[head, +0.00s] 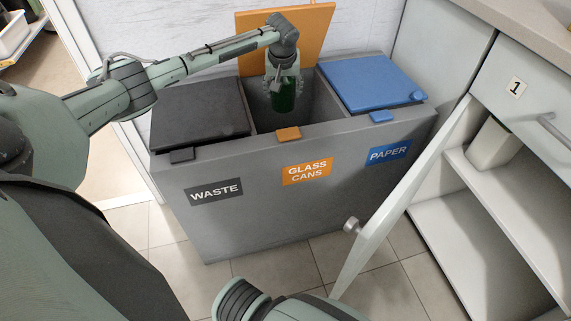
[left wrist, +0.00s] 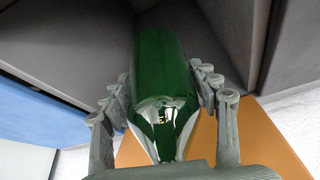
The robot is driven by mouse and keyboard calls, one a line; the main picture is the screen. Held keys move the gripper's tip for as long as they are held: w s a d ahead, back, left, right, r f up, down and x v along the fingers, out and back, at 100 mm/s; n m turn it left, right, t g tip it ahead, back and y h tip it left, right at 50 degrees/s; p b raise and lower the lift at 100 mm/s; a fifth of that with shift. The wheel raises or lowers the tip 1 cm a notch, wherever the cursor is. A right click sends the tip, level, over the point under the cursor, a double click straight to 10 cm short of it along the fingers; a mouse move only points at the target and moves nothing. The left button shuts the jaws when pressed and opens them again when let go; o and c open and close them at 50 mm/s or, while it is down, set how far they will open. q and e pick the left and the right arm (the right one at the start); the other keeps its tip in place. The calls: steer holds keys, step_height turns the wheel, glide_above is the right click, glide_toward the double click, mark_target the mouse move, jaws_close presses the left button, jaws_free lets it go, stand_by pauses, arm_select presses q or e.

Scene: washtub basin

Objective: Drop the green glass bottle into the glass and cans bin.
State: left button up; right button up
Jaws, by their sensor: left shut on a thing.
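The green glass bottle (head: 284,98) hangs in my left gripper (head: 283,88), over and partly inside the open middle compartment of the grey bin unit. In the left wrist view the bottle (left wrist: 161,75) lies between the two fingers of the gripper (left wrist: 165,110), which are shut on it. The glass and cans bin (head: 325,105) carries an orange label reading GLASS CANS (head: 307,171). Its orange lid (head: 310,35) stands raised at the back. My right gripper is not in view; only part of what looks like my right arm shows at the bottom.
The black waste lid (head: 200,108) on the left and the blue paper lid (head: 370,82) on the right are closed. A cabinet door (head: 385,215) stands open at the right, near the bin unit. A pale container (head: 493,142) stands on the cabinet shelf.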

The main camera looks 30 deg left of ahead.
arm_select(q)
steer(key=shift+r, duration=0.1)
steer(key=o, duration=1.4)
steer(key=shift+o, duration=0.4)
steer(key=v, duration=1.2)
steer(key=shift+a, duration=0.1)
